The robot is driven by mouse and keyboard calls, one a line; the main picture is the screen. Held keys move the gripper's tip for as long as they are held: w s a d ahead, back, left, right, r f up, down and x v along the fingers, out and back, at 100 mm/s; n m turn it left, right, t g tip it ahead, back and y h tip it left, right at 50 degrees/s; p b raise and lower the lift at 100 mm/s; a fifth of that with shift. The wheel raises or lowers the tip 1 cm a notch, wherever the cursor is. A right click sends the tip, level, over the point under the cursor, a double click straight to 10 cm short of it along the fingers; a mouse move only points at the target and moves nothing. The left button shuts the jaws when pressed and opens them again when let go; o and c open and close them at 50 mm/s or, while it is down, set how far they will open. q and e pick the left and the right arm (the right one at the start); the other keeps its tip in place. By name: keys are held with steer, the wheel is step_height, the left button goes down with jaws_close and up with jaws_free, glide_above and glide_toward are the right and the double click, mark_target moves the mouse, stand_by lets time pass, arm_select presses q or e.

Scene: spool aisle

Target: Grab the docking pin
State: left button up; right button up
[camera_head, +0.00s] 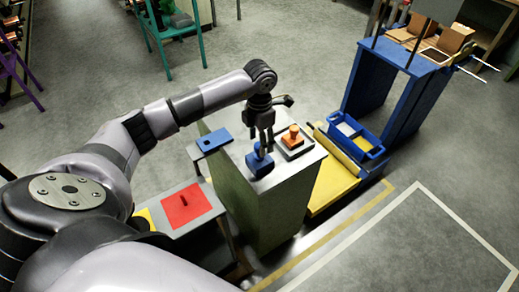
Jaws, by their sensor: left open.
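A blue knob-like piece (260,162) stands on top of the grey-green cabinet (270,205), near its front left edge. An orange knob-like piece (293,139) stands on a dark and light square base on the same top, just to the right. I cannot tell for sure which one is the docking pin. My left gripper (260,148) points down with its fingers open directly over the blue piece. The fingers hide part of the blue piece, and whether they touch it is unclear. My right gripper is not in view.
A blue plate (214,141) lies to the left of the cabinet. A red panel (186,206) lies on a low table. A yellow stand (330,186) and a blue tray (357,138) are on the right, before a blue bench (385,85). Floor at front right is clear.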

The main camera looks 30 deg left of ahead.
arm_select(q)
steer(key=shift+f+p, duration=0.35)
steer(key=shift+f, duration=1.4)
steer(key=shift+r, duration=0.1)
jaws_close()
